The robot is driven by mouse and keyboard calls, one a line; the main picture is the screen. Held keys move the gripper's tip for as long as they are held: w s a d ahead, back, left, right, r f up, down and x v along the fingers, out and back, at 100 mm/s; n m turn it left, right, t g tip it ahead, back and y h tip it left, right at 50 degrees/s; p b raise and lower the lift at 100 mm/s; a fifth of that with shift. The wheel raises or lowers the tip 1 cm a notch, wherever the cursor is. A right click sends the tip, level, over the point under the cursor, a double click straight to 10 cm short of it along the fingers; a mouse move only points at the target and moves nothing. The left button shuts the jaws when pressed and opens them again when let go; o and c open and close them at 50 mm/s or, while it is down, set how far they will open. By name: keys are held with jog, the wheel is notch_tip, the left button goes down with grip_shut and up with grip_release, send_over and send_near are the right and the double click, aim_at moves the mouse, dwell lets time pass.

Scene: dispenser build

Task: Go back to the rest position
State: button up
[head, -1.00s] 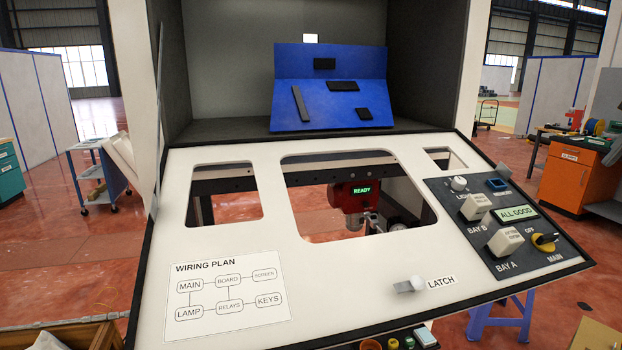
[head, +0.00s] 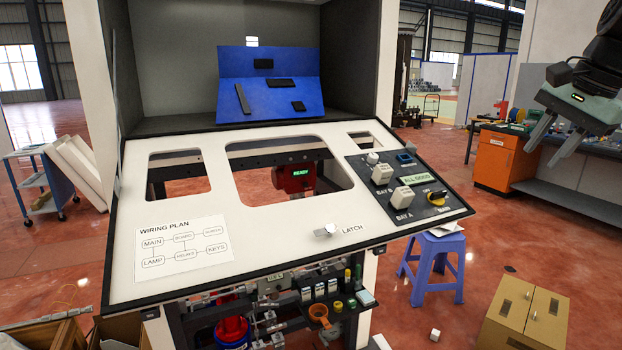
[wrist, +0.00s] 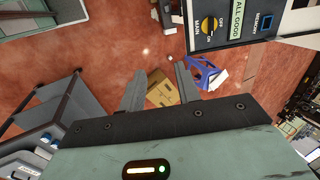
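My gripper (head: 548,153) hangs in the air at the upper right of the head view, to the right of the dispenser and apart from everything. Its two fingers are spread with nothing between them. In the wrist view the gripper (wrist: 157,85) also shows its fingers apart, with the floor and a box far below. The dispenser's sloped white panel (head: 290,228) faces me. Its control panel (head: 405,188) has a screen reading ALL GOOD and a yellow MAIN knob (head: 436,198). The white latch knob (head: 325,230) is on the panel's lower part.
A blue stool (head: 437,262) and a cardboard box (head: 525,315) stand on the floor at the right. An orange cabinet (head: 497,162) and a bench are behind my gripper. A blue cart (head: 35,185) stands at the left. The floor between stool and cabinet is clear.

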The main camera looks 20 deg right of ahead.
jog(key=w+a+f+n+g, duration=0.1)
jog(key=a+f+n, duration=0.3)
jog(key=a, duration=0.5)
jog(key=w+a+f+n+g+y, duration=0.15)
jog(key=a+f+n, duration=0.3)
jog(key=a, duration=0.45)
jog(key=w+a+f+n, duration=0.2)
jog(key=a+f+n, duration=0.2)
jog(key=a, duration=0.5)
jog(key=s+a+f+n+g, duration=0.1)
jog(key=s+a+f+n, duration=0.3)
jog(key=s+a+n, duration=0.2)
jog(key=s+a+f+n+g+h, duration=0.1)
jog(key=s+a+f+n, duration=0.4)
jog(key=s, duration=0.4)
jog(key=a+n, duration=0.1)
jog(key=a, duration=0.1)
jog(key=shift+a+f, duration=0.2)
jog(key=shift+a, duration=0.15)
jog(key=shift+d, duration=0.1)
